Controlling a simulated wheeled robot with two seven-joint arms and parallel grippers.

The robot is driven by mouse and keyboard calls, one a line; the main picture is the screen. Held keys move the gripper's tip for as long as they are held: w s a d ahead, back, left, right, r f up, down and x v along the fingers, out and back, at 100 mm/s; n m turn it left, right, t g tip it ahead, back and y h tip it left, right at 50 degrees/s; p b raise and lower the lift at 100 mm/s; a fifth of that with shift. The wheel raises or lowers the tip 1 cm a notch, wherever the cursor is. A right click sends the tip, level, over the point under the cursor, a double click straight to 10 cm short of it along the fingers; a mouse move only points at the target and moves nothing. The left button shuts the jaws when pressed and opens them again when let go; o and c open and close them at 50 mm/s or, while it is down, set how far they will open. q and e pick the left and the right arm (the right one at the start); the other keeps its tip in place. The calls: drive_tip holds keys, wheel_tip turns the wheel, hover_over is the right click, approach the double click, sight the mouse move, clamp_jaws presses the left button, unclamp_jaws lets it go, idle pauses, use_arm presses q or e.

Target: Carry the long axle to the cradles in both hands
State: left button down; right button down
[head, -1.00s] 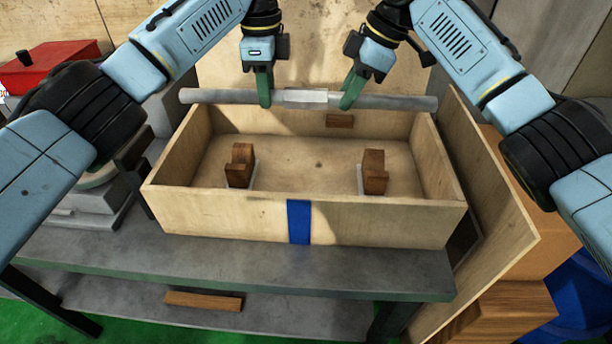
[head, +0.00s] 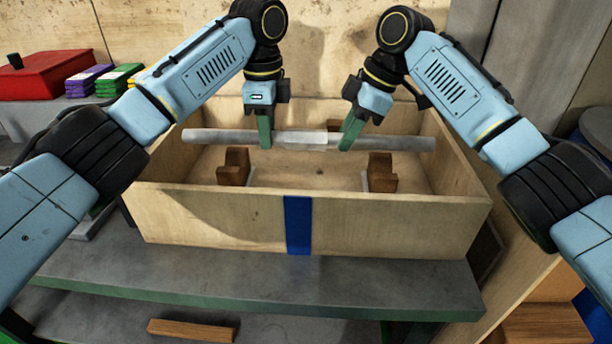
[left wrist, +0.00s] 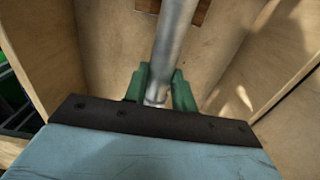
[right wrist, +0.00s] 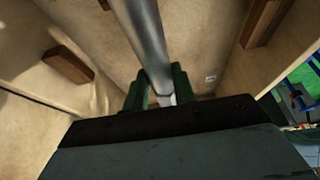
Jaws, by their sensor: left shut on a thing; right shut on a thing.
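The long axle (head: 390,143) is a grey metal bar with a lighter middle section, held roughly level across the wooden crate. My left gripper (head: 265,140) is shut on it left of the middle. My right gripper (head: 347,138) is shut on it right of the middle. The axle also runs between the fingers in the left wrist view (left wrist: 174,45) and in the right wrist view (right wrist: 142,40). Two brown notched cradles, the left one (head: 234,168) and the right one (head: 382,173), stand inside the crate, nearer its front wall than the axle in the head view.
The crate (head: 390,228) has raised plywood walls and a blue front stripe (head: 298,225). It stands on a grey bench (head: 250,285). A red box (head: 45,77) and several coloured packs (head: 100,82) are at the left back. A wooden strip (head: 190,330) lies below.

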sight(365, 136)
idle(0.7)
